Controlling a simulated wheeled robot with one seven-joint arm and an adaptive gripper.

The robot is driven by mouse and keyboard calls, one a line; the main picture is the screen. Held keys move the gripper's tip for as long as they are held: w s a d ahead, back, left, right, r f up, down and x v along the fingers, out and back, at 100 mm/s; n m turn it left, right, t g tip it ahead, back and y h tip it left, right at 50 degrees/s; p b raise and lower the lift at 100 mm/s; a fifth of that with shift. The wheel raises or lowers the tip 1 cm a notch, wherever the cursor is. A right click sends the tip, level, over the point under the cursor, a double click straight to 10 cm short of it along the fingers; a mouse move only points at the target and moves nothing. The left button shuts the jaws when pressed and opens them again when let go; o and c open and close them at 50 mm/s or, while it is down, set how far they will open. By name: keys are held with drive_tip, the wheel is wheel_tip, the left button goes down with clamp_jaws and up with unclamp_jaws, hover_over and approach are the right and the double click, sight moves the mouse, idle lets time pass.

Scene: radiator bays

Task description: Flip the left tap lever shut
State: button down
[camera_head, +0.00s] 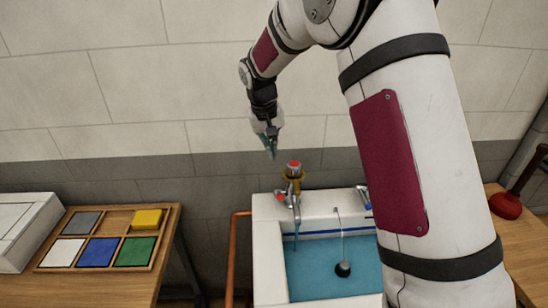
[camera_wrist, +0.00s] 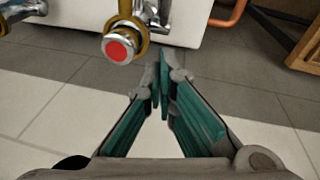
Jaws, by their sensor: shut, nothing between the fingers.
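The left tap (camera_head: 290,198) stands on the back rim of a white sink (camera_head: 268,240), with a red mark on it. A blue strip, which looks like running water, hangs below its spout. A red-capped fitting with a brass collar (camera_head: 293,172) rises at this tap; its red end (camera_wrist: 119,47) is large in the wrist view. I cannot tell the lever's exact position. My gripper (camera_head: 271,152) is above and slightly left of the fitting, apart from it. In the wrist view its teal fingers (camera_wrist: 160,75) are together and empty, beside and below the red end.
A right tap with a blue mark (camera_head: 364,197) is partly hidden by my arm. The basin holds blue water and a black plug (camera_head: 343,268) on a chain. A copper pipe (camera_head: 231,262) runs left of the sink. Left is a table with coloured tiles (camera_head: 136,253); right, a red plunger (camera_head: 507,205).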

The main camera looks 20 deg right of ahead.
drive_tip(key=p, duration=0.1)
hover_over(278, 192)
drive_tip(key=w, duration=0.2)
wheel_tip(278, 192, down, 8)
drive_tip(key=shift+a+f, duration=0.1)
drive_tip(key=shift+s+f+p, duration=0.65)
drive_tip(key=shift+s+f, duration=0.05)
drive_tip(key=shift+f, duration=0.1)
drive_tip(key=shift+s+f, duration=0.35)
drive_tip(key=shift+f, duration=0.35)
drive_tip(key=shift+f, duration=0.1)
